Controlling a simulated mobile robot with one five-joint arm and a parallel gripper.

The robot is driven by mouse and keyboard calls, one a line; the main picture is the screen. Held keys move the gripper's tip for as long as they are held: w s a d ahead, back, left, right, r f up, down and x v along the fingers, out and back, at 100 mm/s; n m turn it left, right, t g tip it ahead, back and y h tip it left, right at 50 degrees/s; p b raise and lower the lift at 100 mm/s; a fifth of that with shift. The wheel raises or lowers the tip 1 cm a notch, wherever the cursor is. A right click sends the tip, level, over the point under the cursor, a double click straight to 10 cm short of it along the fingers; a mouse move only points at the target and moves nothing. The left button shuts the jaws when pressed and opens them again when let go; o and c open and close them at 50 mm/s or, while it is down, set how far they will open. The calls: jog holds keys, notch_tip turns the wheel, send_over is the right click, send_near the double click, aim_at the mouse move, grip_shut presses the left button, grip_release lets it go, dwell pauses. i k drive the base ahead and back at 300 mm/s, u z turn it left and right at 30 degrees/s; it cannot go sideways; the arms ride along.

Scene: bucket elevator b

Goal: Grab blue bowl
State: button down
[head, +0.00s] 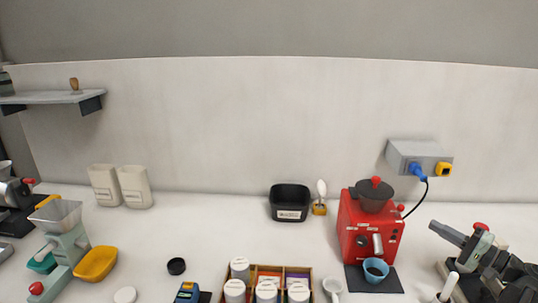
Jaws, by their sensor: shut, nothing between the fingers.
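A small blue bowl (375,269), shaped like a cup, stands upright on the black mat (358,281) in front of the red machine (362,228). Its dark inside shows from above, and I cannot tell what is in it. A teal bowl (42,262) is partly hidden beside the pale green grinder (66,240) at the left. I cannot make out my gripper in the head view, and nothing is seen touching the blue bowl.
A wooden box (252,271) of white-lidded jars and a white scoop (333,287) lie left of the blue bowl. A grey device with a red knob (480,227) and dark jointed parts crowd the lower right. The counter behind the wooden box is mostly clear.

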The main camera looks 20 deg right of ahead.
aim_at(375, 270)
jog(key=k, duration=1)
